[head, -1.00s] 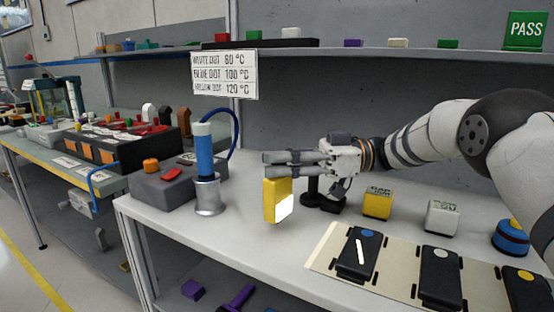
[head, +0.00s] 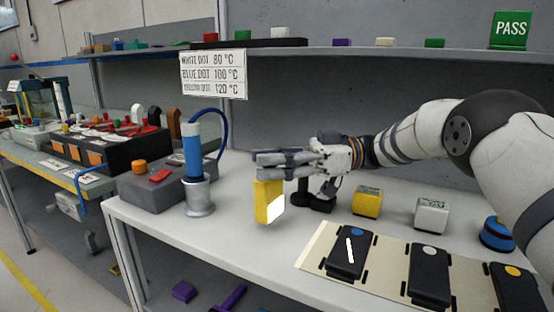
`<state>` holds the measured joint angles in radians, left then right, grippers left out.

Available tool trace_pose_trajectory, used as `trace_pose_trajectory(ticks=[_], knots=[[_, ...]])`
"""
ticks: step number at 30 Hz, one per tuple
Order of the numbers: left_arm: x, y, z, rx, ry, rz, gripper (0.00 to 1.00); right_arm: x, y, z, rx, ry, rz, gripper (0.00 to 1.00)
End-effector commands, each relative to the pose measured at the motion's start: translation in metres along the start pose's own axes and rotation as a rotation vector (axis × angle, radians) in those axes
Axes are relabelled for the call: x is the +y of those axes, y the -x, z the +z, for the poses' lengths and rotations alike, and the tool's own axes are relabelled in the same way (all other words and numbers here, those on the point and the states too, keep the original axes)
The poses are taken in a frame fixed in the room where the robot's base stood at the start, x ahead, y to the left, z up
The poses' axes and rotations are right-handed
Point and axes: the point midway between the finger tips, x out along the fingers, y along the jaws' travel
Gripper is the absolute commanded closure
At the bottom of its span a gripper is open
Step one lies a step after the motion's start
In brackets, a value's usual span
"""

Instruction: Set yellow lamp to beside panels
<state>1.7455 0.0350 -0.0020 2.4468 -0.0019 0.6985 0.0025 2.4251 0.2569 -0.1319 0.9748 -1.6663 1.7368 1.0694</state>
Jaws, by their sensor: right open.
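A yellow block with a bright white face (head: 276,208), which looks like the yellow lamp, is upright at the middle of the bench, directly below my right gripper's fingers. My right gripper (head: 262,163) is open, with its fingers pointing left; they hide the lamp's top edge, and I cannot tell whether they touch it. Three dark panels lie on a beige mat at the front right: one with a blue dot and a white bar (head: 346,253), one with a white dot (head: 429,277), one with a yellow dot (head: 515,290). My left gripper is not in view.
A blue soldering iron (head: 192,150) stands in a metal holder left of the lamp, its cable joined to a grey station (head: 150,190). A yellow labelled cube (head: 367,203), a white cube (head: 431,214) and a blue round item (head: 497,234) stand behind the mat. Bench between lamp and mat is clear.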

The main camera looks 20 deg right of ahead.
Motion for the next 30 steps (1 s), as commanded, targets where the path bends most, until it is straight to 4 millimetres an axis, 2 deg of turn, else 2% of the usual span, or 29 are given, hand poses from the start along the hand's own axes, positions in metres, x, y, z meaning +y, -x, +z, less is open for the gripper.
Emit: trace_pose_trajectory(ticks=[2,10,15,20,30], knots=[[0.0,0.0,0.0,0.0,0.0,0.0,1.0,0.001,0.011,0.001,-0.001,0.0,0.004,0.6],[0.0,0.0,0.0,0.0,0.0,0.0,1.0,0.001,0.086,0.002,-0.002,0.001,0.004,0.6],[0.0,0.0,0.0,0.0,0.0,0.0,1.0,0.0,0.111,0.001,0.0,0.0,0.002,0.6],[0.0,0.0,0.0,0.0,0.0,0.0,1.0,0.0,0.118,0.001,-0.001,-0.001,0.0,0.6],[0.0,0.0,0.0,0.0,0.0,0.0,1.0,0.0,0.118,0.0,-0.001,-0.001,0.0,0.6]])
